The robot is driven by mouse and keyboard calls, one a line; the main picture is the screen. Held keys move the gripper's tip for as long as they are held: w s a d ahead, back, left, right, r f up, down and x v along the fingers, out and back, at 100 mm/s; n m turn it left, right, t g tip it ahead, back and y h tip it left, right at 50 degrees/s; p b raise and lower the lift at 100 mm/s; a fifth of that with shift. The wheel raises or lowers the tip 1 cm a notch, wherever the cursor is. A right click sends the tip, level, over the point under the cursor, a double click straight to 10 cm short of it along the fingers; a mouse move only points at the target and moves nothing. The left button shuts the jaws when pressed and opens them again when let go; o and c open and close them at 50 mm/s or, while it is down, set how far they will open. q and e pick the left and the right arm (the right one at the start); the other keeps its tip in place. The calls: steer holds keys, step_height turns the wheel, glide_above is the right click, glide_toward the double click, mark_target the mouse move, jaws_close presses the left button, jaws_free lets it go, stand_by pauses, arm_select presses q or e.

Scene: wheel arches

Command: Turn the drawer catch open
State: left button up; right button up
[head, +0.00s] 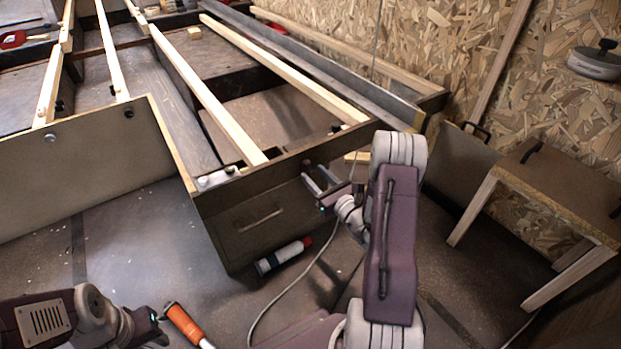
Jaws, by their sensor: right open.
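The drawer (238,238) has a dark brown front with a slim bar handle (260,220), and it sits in the end of the wooden frame. It looks closed. A small dark piece (306,163) at the upper right of this end may be the catch; it is too small to tell how it is turned. My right gripper (316,180) is open and empty, with its two pale fingers beside that piece, just right of the drawer front. I cannot tell whether they touch it. My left gripper (160,321) is low at the left, far from the drawer, its fingers hardly visible.
An orange-handled tool (186,325) is beside my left gripper. A bottle with a red cap (283,257) lies on the floor below the drawer, near a loose cable (270,306). A small wooden bench (562,190) stands at right. Pale slats (205,88) cross the frame.

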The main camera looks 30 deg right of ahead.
steer(key=shift+w+a+f+b, duration=0.15)
steer(key=shift+w+b, duration=0.25)
steer(key=shift+w, duration=0.65)
steer(key=shift+w+r, duration=0.2)
jaws_close()
steer(key=shift+r+m+p, duration=0.15)
steer(key=shift+m+p, duration=0.65)
steer(key=shift+p, duration=0.35)
arm_select(q)
step_height(320, 180, up, 13)
steer(key=p, duration=1.2)
steer(key=shift+f, duration=0.15)
arm_select(e)
steer(key=shift+d+f+m, duration=0.35)
steer(key=shift+f+m, duration=0.1)
steer(key=shift+m, duration=2.25)
steer(key=shift+d+f+m, duration=0.35)
steer(key=shift+f+m, duration=0.05)
steer(key=shift+m, duration=2.3)
steer(key=shift+d+f+m, duration=0.35)
steer(key=shift+f+m, duration=0.1)
steer(key=shift+m, duration=2.25)
